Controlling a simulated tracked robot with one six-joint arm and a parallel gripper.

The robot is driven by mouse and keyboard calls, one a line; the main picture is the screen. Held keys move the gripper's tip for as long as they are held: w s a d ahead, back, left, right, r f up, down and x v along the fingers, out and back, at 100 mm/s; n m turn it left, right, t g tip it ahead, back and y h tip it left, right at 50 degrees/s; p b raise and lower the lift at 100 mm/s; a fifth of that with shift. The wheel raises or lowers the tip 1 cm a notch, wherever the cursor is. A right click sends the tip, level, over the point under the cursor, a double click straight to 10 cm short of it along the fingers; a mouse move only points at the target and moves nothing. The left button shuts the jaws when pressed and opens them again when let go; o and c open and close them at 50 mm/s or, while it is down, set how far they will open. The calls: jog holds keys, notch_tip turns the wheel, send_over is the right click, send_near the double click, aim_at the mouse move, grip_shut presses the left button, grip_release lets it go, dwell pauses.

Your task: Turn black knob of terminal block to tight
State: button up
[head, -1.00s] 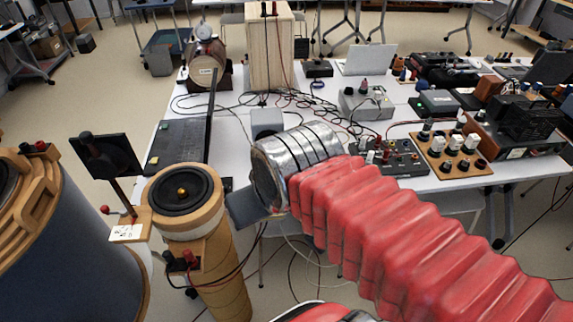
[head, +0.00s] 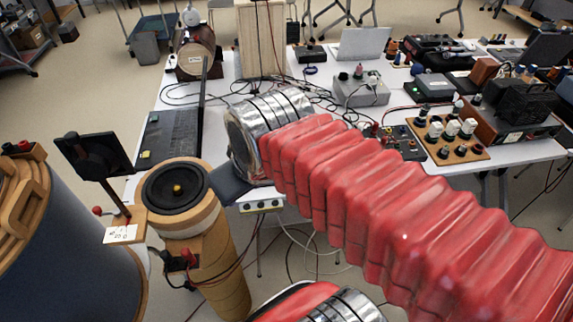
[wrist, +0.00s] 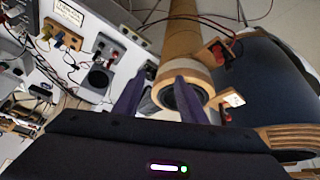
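A wooden tube with a black speaker on top (head: 178,188) stands left of my gripper (head: 228,187) in the head view. A small terminal block (head: 180,262) is on the tube's side, below the speaker, with a red knob, a dark knob and leads plugged in. How tight the black knob is cannot be told. In the wrist view the terminal block (wrist: 218,52) shows beside the tube, right of my gripper (wrist: 159,78). My gripper's two purple fingers are apart, with the tube's speaker end beyond them. Nothing is seen held between them.
A large dark cylinder with a wooden top (head: 60,235) stands at the left. A black plate on a stand (head: 95,155) rises beside the speaker. The white table (head: 225,95) behind carries a laptop, cables and instruments. Loose wires hang below the table's edge.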

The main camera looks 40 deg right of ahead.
jog(key=w+d+f+n+g, duration=0.2)
jog(key=w+d+f+n, duration=0.1)
jog(key=w+d+n, duration=0.5)
jog(key=w+d+f+n+g, duration=0.2)
jog(key=w+d+f+n, duration=0.2)
jog(key=w+d+n, duration=0.5)
jog(key=w+d+f+n+g, duration=0.1)
jog(key=w+d+f+n, duration=0.2)
jog(key=d+f, duration=0.4)
jog(key=shift+w+d+f+n, duration=0.2)
jog(key=shift+w+n, duration=0.2)
jog(key=shift+w, duration=0.2)
notch_tip(320, 180, down, 14)
jog(key=shift+r, duration=0.15)
jog(key=shift+c, duration=0.2)
grip_shut()
